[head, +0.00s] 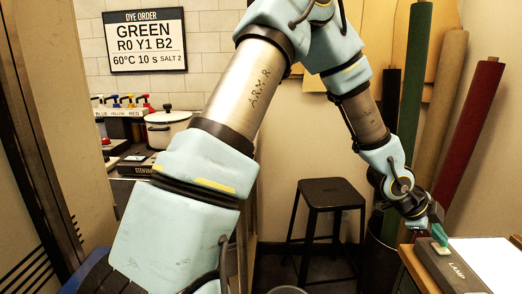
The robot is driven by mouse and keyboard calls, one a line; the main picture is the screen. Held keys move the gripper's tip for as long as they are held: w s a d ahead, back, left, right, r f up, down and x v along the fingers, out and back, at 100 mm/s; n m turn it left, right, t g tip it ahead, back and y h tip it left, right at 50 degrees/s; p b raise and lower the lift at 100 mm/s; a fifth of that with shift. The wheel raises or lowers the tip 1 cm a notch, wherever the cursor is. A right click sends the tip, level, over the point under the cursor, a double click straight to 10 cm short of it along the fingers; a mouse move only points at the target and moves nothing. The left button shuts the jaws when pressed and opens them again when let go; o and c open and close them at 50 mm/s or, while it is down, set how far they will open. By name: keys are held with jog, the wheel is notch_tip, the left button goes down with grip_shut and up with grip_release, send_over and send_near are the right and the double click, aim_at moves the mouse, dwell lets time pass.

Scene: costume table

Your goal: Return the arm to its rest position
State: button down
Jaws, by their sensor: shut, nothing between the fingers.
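My arm fills the middle of the head view, rising from the lower left, bending at the top and reaching down to the right. My gripper (438,236) is at the arm's far end, low on the right. It is shut and empty. Its fingertips are just above or touching the dark box marked LAMP (452,265); I cannot tell which. The box sits at the left edge of a bright white panel (497,262).
A black stool (332,194) stands behind my arm. Fabric rolls in green (412,85), tan (444,95) and red (474,120) lean at the right. A white pot (168,128) and several pump bottles (128,104) stand on the left counter under a dye order sign (145,42).

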jog(key=shift+f, duration=0.3)
jog(key=shift+r, duration=0.15)
jog(key=shift+r+p, duration=0.6)
jog(key=shift+r, duration=0.2)
notch_tip(320, 180, up, 6)
jog(key=p, duration=0.5)
